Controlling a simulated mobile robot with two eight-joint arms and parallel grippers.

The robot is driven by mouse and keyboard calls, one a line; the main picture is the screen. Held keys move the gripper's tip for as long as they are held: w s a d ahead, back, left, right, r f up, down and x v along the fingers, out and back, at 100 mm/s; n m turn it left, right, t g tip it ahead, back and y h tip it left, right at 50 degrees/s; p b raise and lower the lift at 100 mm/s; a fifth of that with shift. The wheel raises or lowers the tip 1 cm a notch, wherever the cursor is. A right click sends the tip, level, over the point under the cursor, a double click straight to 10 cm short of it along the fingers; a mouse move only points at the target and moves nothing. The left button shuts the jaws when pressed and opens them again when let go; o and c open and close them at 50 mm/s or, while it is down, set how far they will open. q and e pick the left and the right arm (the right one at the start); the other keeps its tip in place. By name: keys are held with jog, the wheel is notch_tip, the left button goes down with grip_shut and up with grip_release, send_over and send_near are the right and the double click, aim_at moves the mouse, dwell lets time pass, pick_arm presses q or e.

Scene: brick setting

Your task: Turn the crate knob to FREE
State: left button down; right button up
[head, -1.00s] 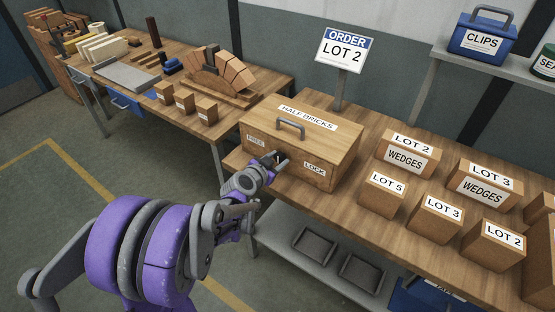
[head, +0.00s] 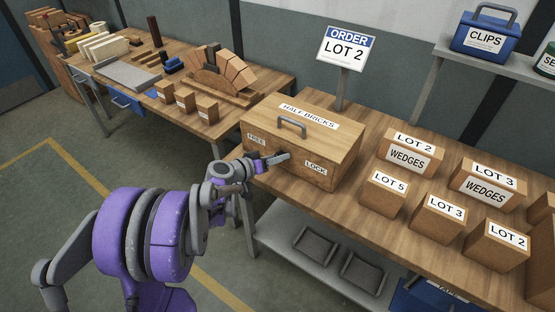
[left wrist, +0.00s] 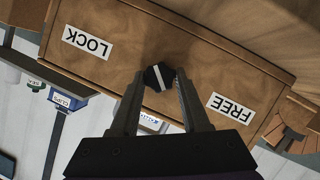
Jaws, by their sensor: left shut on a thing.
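The wooden crate (head: 344,158) marked HALF BRICKS stands on the bench with a grey handle on its lid. Its front bears a FREE label (head: 257,140) at left and a LOCK label (head: 316,168) at right. My left gripper (head: 284,157) is at the front between the labels and hides the knob in the head view. In the left wrist view, the dark knob (left wrist: 158,77) with a white stripe sits between the fingertips, which are shut on it. There the labels appear upside down, and the stripe is slightly tilted, pointing at neither label. My right gripper is not in view.
Lot boxes (head: 384,194) and wedge boxes (head: 410,153) stand right of the crate. An ORDER LOT 2 sign (head: 346,50) stands behind it. Another bench (head: 240,80) with a brick arch is at left. A shelf with two trays (head: 314,246) is below.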

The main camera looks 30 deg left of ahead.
pick_arm(q)
jog(key=n+h+b, duration=0.2)
jog(key=n, duration=0.1)
jog(key=shift+a+f, duration=0.15)
jog(key=shift+f, duration=0.05)
jog(key=shift+n+t+h+b, duration=0.65)
jog(key=shift+n+b, duration=0.35)
jog(key=shift+n, duration=0.5)
jog(key=shift+c, duration=1.9)
grip_release()
jog(key=v, duration=1.1)
